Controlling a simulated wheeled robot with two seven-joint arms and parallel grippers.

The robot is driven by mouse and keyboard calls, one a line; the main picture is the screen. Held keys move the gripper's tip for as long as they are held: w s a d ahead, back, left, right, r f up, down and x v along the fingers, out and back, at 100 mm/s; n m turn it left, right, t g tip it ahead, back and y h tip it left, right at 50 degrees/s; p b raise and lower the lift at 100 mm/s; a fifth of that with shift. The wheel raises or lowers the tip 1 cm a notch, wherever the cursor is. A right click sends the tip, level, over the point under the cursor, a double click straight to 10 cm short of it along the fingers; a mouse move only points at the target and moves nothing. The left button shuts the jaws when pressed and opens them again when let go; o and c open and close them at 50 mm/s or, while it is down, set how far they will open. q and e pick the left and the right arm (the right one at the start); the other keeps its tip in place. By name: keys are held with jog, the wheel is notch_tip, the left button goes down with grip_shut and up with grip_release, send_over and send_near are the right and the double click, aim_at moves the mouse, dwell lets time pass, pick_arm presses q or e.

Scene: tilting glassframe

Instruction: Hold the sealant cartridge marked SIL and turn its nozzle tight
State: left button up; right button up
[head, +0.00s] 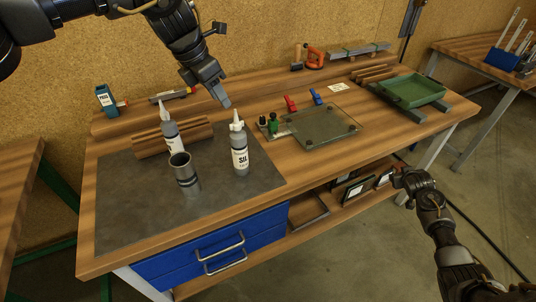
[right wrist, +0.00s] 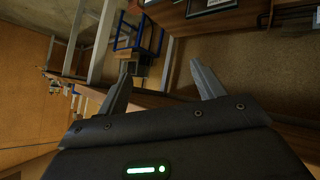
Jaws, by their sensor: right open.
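The sealant cartridge marked SIL (head: 240,158) stands upright on the dark mat, with a pale tapered nozzle (head: 236,119) on top. My left gripper (head: 226,103) hangs just above and slightly left of the nozzle, apart from it. Its fingers are seen edge-on, so I cannot tell whether they are open. My right gripper (head: 399,174) is off the bench's right front, far from the cartridge. The right wrist view shows its two fingers (right wrist: 161,77) apart with nothing between them.
A second nozzled cartridge (head: 170,132) and a grey metal cup (head: 185,178) stand left of the SIL cartridge, near a ribbed wooden rack (head: 150,147). A glass plate (head: 325,127) and green tray (head: 412,91) lie to the right. The mat's front (head: 135,215) is clear.

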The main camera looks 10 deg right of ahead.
jog(key=w+d+r+t, duration=0.1)
jog(key=w+r+t, duration=0.15)
jog(key=r, duration=0.75)
jog(key=w+r+t, duration=0.1)
jog(key=w+r, duration=0.3)
jog(key=r, duration=0.5)
jog(key=w+a+r+n+t+y, duration=0.1)
jog(key=w+a+n+t+y, duration=0.3)
jog(key=a, duration=1.1)
jog(key=n+g+y, duration=0.8)
jog(key=n+y, duration=0.1)
jog(key=y, duration=0.8)
send_near(234, 145)
notch_tip(234, 145, down, 3)
jog(key=w, duration=0.2)
jog(key=x, duration=1)
jog(key=shift+w+a+r, duration=0.1)
jog(key=shift+w+r, duration=0.05)
jog(key=shift+w, duration=0.25)
